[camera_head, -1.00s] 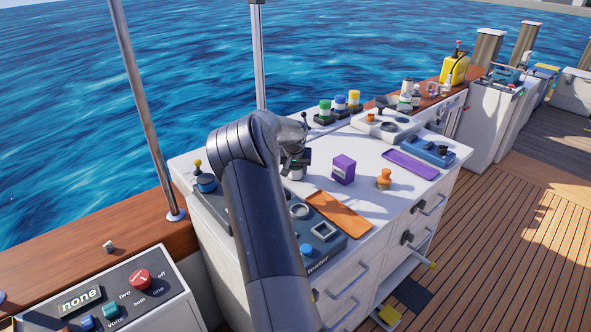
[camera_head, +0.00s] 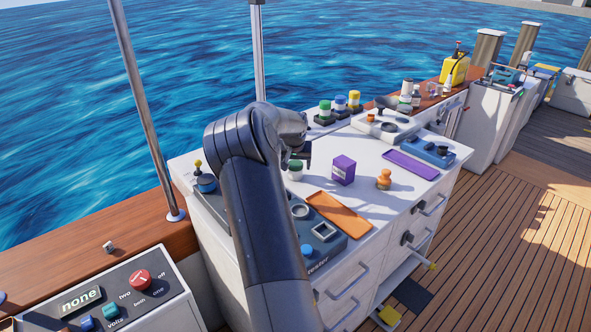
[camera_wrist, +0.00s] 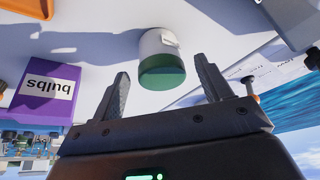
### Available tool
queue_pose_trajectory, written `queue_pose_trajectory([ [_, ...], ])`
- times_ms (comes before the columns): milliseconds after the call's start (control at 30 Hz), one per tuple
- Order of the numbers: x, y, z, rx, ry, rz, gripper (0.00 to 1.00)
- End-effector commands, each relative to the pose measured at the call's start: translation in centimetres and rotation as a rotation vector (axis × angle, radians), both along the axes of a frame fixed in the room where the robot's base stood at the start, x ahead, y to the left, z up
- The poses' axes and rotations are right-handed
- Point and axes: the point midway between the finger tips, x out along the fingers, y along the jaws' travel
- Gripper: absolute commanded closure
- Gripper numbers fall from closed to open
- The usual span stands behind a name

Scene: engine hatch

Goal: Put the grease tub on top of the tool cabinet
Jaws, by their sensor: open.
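A small white tub with a green lid (camera_head: 295,170) stands upright on the white top of a drawer cabinet (camera_head: 362,182); I take it for the grease tub, though no label can be read. I cannot tell whether this cabinet is the tool cabinet. My gripper (camera_head: 301,152) is open and empty, just above and behind the tub in the head view. In the wrist view the tub (camera_wrist: 162,60) shows upside down, beyond and between my spread fingers (camera_wrist: 164,82), with clear space between them.
A purple bulbs box (camera_head: 343,170) and an orange stamp-like piece (camera_head: 384,179) stand close to the tub's right. An orange tray (camera_head: 338,212) and a grey tester panel (camera_head: 318,240) lie in front. A purple tray (camera_head: 411,164) lies at right; colored-lidded jars (camera_head: 340,103) stand behind.

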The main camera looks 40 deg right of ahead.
Motion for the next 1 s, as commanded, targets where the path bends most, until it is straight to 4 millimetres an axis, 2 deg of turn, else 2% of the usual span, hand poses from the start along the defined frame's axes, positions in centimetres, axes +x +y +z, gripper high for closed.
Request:
queue_pose_trajectory([
  [100,-0.6,0.8,2.6,0.000,-0.004,0.001,0.29],
  [300,-1.7,1.8,5.9,-0.001,-0.002,0.000,0.29],
  [433,-2.1,2.2,7.2,0.000,-0.001,0.000,0.29],
  [700,-2.4,3.0,8.2,0.009,-0.008,0.006,0.29],
  [767,-2.7,4.0,8.8,0.022,-0.015,0.015,0.29],
  [867,-3.5,6.8,10.5,0.052,-0.035,0.044,0.29],
  [1000,-5.2,12.3,13.1,0.104,-0.065,0.108,0.29],
])
